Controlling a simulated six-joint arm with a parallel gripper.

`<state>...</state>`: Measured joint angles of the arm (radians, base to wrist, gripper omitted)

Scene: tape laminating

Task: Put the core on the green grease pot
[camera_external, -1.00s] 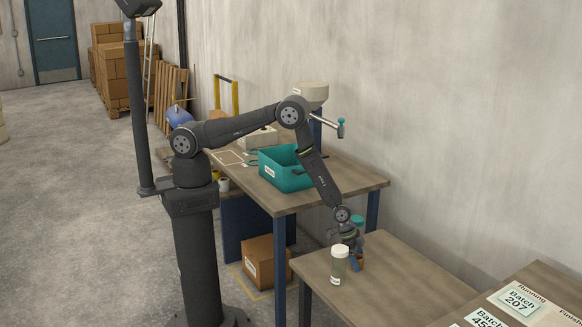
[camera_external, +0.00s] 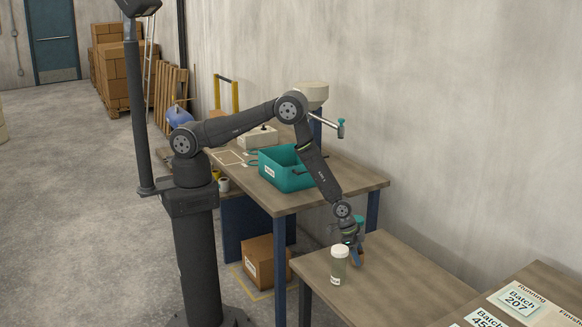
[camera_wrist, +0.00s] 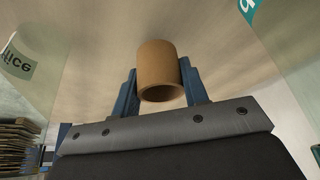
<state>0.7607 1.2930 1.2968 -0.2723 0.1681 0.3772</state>
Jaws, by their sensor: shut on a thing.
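My gripper (camera_external: 355,258) is low over the near side table, pointing down, beside a clear jar. In the wrist view its blue fingers (camera_wrist: 160,88) are shut on the core (camera_wrist: 157,66), a short brown cardboard tube with an open end towards the camera. In the outside view the core is mostly hidden by the fingers. A pot with a teal-green lid (camera_external: 358,220) stands just behind my gripper; its body is mostly hidden. I take it for the green grease pot.
A clear jar with a white lid (camera_external: 340,252) stands in front of my gripper, close to it. The side table (camera_external: 400,275) is clear to the right. A teal bin (camera_external: 285,177) sits on the higher workbench (camera_external: 340,180). Batch cards lie on another table at lower right.

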